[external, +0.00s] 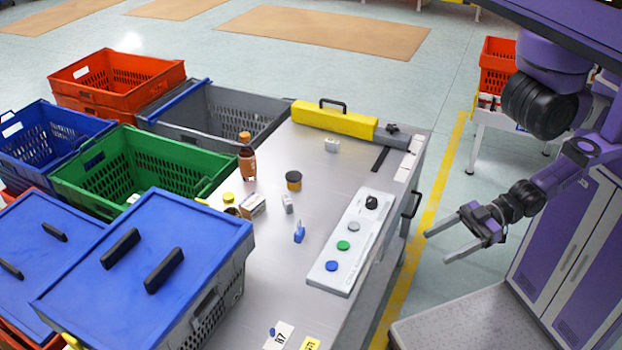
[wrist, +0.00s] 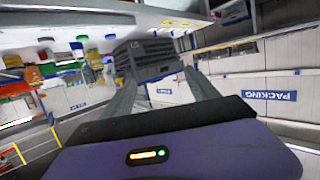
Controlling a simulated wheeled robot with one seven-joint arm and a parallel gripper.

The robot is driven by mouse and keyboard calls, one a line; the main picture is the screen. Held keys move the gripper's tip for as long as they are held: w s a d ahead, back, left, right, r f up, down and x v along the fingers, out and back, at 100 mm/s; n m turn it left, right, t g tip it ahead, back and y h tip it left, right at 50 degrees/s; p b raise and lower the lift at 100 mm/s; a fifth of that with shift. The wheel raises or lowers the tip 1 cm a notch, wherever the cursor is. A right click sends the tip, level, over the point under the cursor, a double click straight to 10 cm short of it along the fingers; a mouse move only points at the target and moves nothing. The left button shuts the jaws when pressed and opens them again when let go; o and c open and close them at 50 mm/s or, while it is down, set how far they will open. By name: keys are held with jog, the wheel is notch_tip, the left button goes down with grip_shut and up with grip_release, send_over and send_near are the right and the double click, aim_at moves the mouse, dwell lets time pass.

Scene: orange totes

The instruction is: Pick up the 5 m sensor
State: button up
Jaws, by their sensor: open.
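My gripper (external: 438,248) is open and empty. It hangs in the air to the right of the workbench (external: 265,270), pointing left toward it, beyond the bench's right edge. In the wrist view the two fingers (wrist: 160,76) are spread, with nothing between them. I cannot tell which thing is the 5 m sensor. Small candidates on the bench are a light grey block (external: 331,145) near the back, a small grey piece (external: 287,204) in the middle and a small blue piece (external: 299,233) in front of it. Labels are too small to read.
The bench also holds a brown bottle (external: 247,163), a dark jar (external: 293,181), a small carton (external: 252,205), a button panel (external: 350,243) and a yellow bar (external: 334,119). A green crate (external: 75,190) and a blue-lidded crate (external: 205,215) stand at left.

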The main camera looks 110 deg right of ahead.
jog(key=c, duration=0.5)
